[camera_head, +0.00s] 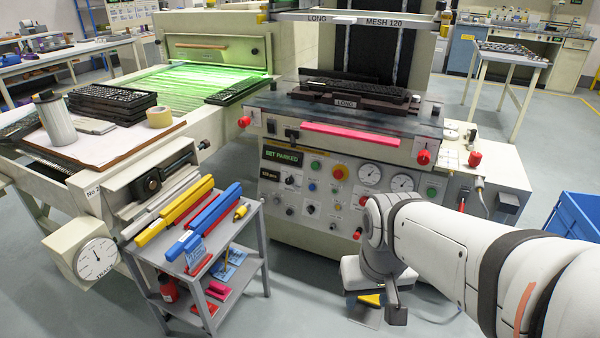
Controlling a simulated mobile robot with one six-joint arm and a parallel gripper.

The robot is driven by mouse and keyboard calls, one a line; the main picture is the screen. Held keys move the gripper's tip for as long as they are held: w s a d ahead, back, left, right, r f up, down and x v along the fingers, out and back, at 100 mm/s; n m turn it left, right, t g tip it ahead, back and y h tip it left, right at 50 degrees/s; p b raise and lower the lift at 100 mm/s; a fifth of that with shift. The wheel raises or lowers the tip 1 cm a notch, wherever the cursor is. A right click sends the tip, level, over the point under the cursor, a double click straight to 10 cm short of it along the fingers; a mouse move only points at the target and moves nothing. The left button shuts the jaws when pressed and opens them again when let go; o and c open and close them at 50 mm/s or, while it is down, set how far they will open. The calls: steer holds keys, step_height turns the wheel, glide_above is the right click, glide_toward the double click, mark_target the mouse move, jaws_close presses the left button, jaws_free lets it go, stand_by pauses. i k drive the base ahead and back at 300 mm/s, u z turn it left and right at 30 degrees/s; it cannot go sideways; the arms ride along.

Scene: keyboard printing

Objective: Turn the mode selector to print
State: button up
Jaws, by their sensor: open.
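The control panel (345,190) is on the front of the printing machine, with a display (282,156) reading "SET PARKED". Several dark knobs sit on it, among them an upper-left knob (290,180) and a lower-middle knob (311,208). I cannot tell which is the mode selector, or where it points; the labels are too small to read. My gripper (375,308) is low in front of the machine, below and right of these knobs. It is open and apart from the panel. My arm covers the panel's lower right area.
A red button (340,172) and round gauges (370,174) share the panel. A grey cart (250,238) with yellow and blue bars stands left of my gripper. A blue crate (575,216) is at the right. The floor between cart and gripper looks clear.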

mark_target(310, 209)
steer(key=z, duration=2.5)
steer(key=k, duration=1.1)
steer(key=u, duration=2.2)
steer(key=i, duration=1)
steer(key=u, duration=0.1)
